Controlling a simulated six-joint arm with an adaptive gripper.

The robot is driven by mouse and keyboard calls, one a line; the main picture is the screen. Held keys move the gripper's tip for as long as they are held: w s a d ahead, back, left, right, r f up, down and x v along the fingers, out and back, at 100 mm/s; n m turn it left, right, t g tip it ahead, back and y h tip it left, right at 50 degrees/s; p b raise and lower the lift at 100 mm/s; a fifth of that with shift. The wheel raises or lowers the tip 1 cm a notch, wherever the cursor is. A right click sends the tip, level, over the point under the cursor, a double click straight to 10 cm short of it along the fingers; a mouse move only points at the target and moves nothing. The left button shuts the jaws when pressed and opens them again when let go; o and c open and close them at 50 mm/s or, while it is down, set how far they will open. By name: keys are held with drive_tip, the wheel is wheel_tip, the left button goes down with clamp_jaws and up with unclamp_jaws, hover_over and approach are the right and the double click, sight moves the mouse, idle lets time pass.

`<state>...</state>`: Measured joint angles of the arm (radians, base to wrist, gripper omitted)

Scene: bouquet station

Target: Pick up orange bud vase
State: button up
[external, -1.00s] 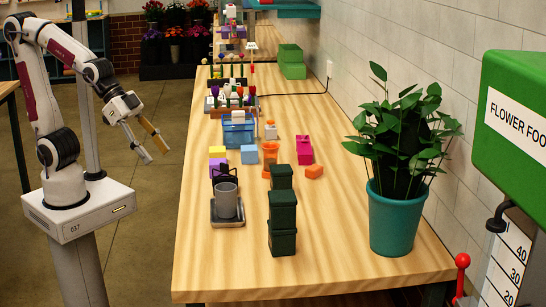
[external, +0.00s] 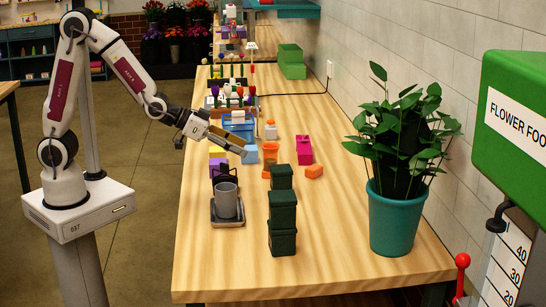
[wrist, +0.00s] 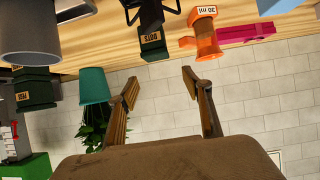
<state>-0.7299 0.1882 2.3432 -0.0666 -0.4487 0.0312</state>
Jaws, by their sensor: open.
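The orange bud vase (external: 270,153) stands upright mid-table in the external view, behind the dark green stack. In the wrist view an orange vessel (wrist: 206,42), which looks like this vase, shows at the upper right, upside down in the picture, with a white "30 ml" label. My gripper (external: 236,147) reaches over the table from the left and is to the left of the vase, apart from it. In the wrist view my gripper (wrist: 159,88) is open, with nothing between its fingers.
Dark green boxes (external: 282,212) are stacked in front of the vase. A grey mug (external: 226,200) is on a tray at front left. A teal-potted plant (external: 392,220) stands at right.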

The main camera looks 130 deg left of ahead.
sight(270, 161)
drive_tip(key=s+a+f+n+y, duration=0.2)
drive_tip(key=s+a+f, duration=0.1)
drive_tip(key=a, duration=0.6)
drive_tip(key=shift+s+a+f+g+y, duration=0.2)
drive_tip(key=shift+s+a+g+y, duration=0.15)
drive_tip(key=shift+s, duration=0.35)
drive_tip(key=shift+x, duration=1.25)
drive_tip(key=shift+w+a+f, duration=0.1)
drive_tip(key=shift+w, duration=0.05)
drive_tip(key=shift+x, duration=2.4)
drive_tip(key=shift+w, duration=0.1)
clamp_jaws()
